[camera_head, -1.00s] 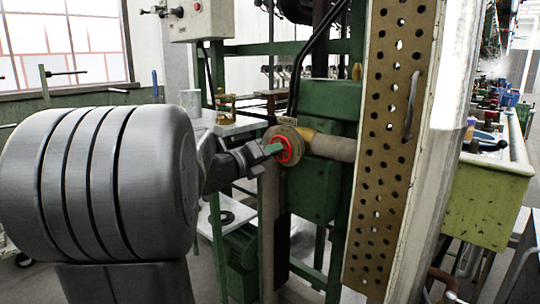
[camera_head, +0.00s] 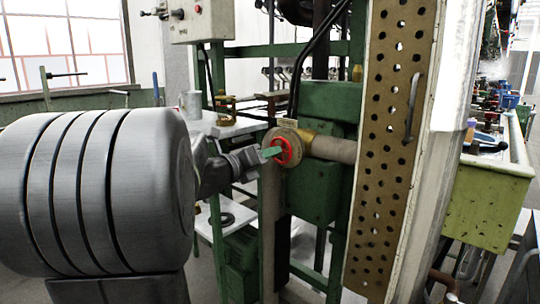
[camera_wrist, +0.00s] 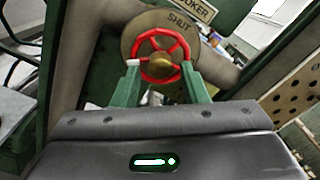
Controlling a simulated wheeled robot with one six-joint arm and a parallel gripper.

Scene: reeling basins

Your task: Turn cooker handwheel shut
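The cooker handwheel (camera_wrist: 178,46) is a red spoked ring with a brass hub and a white mark at its left. Behind it is a round plate (camera_wrist: 204,31) lettered SHUT, under a label (camera_wrist: 189,8) ending in "OOKER". The red wheel (camera_head: 287,152) also shows in the head view, partly hidden by my finger. My gripper (camera_wrist: 159,68) has its two green fingers apart, at the left and right of the wheel's lower half. The white mark lies just by the left fingertip. I cannot tell whether the fingers press on the rim.
A thick pipe (camera_head: 333,148) runs right from the valve, before a green housing (camera_head: 330,103). A perforated panel (camera_head: 388,150) stands close on the right. A grey control box (camera_head: 205,20) hangs above, and a pale table (camera_head: 232,128) stands behind my arm.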

